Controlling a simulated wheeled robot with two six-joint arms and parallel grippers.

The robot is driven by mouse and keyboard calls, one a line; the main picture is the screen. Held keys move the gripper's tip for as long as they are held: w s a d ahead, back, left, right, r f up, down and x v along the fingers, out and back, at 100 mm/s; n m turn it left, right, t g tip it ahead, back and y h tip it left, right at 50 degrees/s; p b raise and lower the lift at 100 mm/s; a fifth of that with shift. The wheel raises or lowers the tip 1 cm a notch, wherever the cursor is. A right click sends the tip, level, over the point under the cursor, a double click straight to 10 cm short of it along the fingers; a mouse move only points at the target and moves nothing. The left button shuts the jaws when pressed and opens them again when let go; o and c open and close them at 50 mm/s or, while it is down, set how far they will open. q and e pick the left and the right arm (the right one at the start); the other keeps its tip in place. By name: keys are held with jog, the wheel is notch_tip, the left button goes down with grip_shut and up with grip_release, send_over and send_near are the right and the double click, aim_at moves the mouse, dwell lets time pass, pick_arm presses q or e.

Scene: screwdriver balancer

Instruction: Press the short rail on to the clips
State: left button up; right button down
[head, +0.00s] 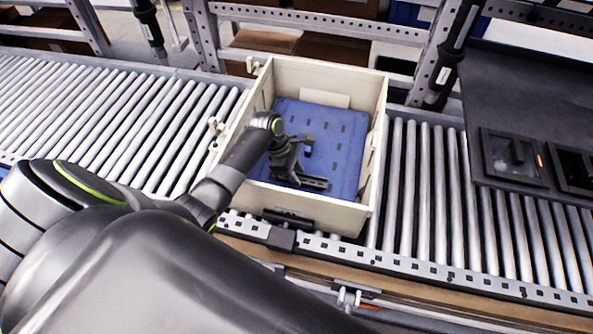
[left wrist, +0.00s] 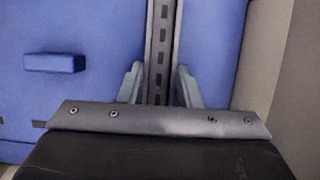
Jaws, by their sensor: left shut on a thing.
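My left gripper (head: 296,168) is inside the cream crate, low over the blue panel (head: 340,140). In the left wrist view, its two grey fingers (left wrist: 158,85) are shut on a dark slotted rail (left wrist: 162,45), one finger on each side. The rail stretches away from me between the fingers, over the blue panel. In the head view a dark bar (head: 314,184) shows beside the gripper, near the crate's front wall. I cannot make out the clips for certain, nor whether the rail touches them. My right gripper is out of view.
The crate (head: 378,120) stands on a roller conveyor (head: 105,115); its walls surround the gripper closely. Cream fittings (head: 216,130) stick out at its left side. A raised blue block (left wrist: 55,63) stands left of the rail. A dark table (head: 525,95) is at the right.

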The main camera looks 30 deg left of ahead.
pick_arm(q)
jog(key=o, duration=1.2)
jog(key=shift+c, duration=0.2)
jog(key=v, duration=1.7)
jog(key=shift+a, duration=0.15)
jog(key=shift+s, duration=0.15)
